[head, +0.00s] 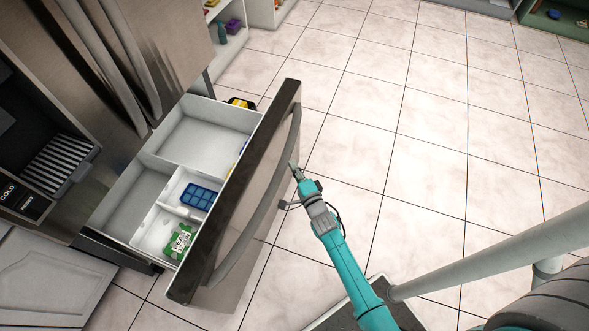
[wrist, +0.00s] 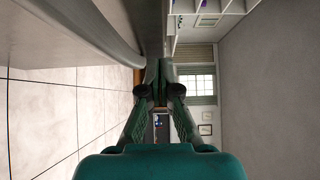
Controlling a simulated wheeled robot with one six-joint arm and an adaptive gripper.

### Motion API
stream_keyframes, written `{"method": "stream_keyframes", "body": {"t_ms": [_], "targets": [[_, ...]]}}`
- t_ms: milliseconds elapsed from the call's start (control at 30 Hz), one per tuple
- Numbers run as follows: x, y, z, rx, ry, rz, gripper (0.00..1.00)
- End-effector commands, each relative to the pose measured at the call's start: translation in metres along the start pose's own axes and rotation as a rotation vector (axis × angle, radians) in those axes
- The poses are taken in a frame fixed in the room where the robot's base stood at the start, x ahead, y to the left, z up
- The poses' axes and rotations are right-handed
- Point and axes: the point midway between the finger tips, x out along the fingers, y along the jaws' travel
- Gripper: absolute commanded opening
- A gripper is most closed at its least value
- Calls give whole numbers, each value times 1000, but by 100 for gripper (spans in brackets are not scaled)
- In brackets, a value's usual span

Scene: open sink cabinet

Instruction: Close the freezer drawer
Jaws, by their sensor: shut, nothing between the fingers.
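The freezer drawer (head: 228,215) is pulled out from the bottom of the steel fridge, with its front panel facing right and its inside showing. A long curved handle (head: 252,222) runs along the front. My gripper (head: 294,166) is shut and empty at the drawer front, near the far part of the handle. I cannot tell whether it touches. In the wrist view the shut fingers (wrist: 160,75) point ahead, with the grey drawer front (wrist: 70,30) and handle at the upper left.
A blue ice tray (head: 198,196) and a green package (head: 180,241) lie in the drawer's near compartments. Open shelves (head: 232,40) stand beyond the fridge. The tiled floor (head: 430,130) to the right is clear.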

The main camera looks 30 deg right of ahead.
Motion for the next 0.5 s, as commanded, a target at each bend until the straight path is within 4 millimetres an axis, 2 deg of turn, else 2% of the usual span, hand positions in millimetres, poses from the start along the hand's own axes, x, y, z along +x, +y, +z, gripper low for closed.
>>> {"method": "stream_keyframes", "body": {"t_ms": [33, 367, 500], "targets": [[10, -1, 0, -1, -1, -2, 0], [67, -1, 0, -1, -1, -1, 0], [74, 0, 12, 1, -2, 0, 0]]}}
